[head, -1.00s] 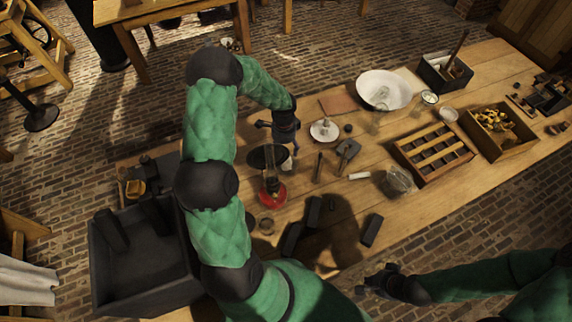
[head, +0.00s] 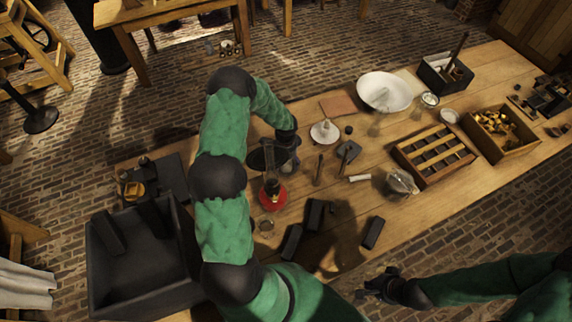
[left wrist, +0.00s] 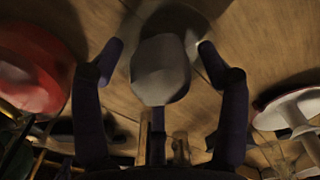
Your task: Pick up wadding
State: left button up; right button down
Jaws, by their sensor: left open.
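A pale grey rounded lump, apparently the wadding (left wrist: 160,75), shows in the left wrist view between the two fingers of my left gripper (left wrist: 161,48). The fingers are open, with a visible gap on each side of it. In the head view my left gripper (head: 280,160) is low over the table beside a dark round dish (head: 257,158), and it hides the lump there. The dish's dark rim also shows behind the lump in the left wrist view. My right gripper (head: 372,286) is at the table's front edge, away from the lump; its jaw state is unclear.
A red-based item (head: 272,197) stands close in front of my left gripper, and a white stand (head: 324,132) to its right. Dark blocks (head: 315,214) lie toward the front. A large dark bin (head: 140,265) is at left. A slatted wooden tray (head: 452,160) and white basin (head: 383,91) are further right.

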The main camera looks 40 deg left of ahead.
pick_arm(q)
jog(key=c, duration=0.9)
jog(key=shift+c, duration=0.3)
notch_tip(320, 180, up, 10)
jog(key=shift+r+p, duration=0.1)
jog(key=shift+p, duration=0.45)
jog(key=shift+c, duration=0.7)
